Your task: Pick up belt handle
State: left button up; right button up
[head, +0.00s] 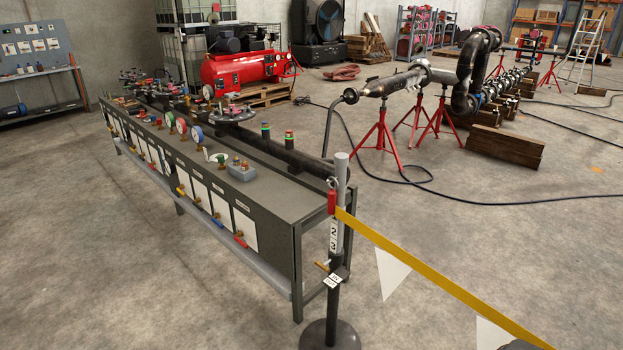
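A small red handle (331,201) sits against the upper part of an upright post (334,268), on its left side. I take it to be the belt handle; a small metal ring or hook shows at its top. A yellow belt (440,275) starts beside the handle and slopes down to the right, out of the bottom edge. White pennants (391,273) hang from the belt. The post has a grey top, number labels and a dark round base (330,335) cut by the bottom edge.
A long grey bench (270,249) with gauges, valves and a dark pipe stands directly left of and behind the post. Red pipe stands (380,134), hoses and a red compressor (240,72) are farther back. Concrete floor is open left of the bench and beyond the belt.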

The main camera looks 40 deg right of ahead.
aim_at(332, 193)
jog(key=i+j+z, duration=0.1)
jog(key=i+z, duration=0.3)
jog(key=i+j+z, duration=0.2)
jog(key=i+z, duration=0.2)
jog(key=i+j+z, duration=0.3)
jog(key=z, duration=0.15)
jog(key=i+j+z, duration=0.25)
jog(key=j+z, duration=0.15)
jog(key=i+j+z, duration=0.2)
jog(key=j+z, duration=0.2)
jog(key=j, duration=0.15)
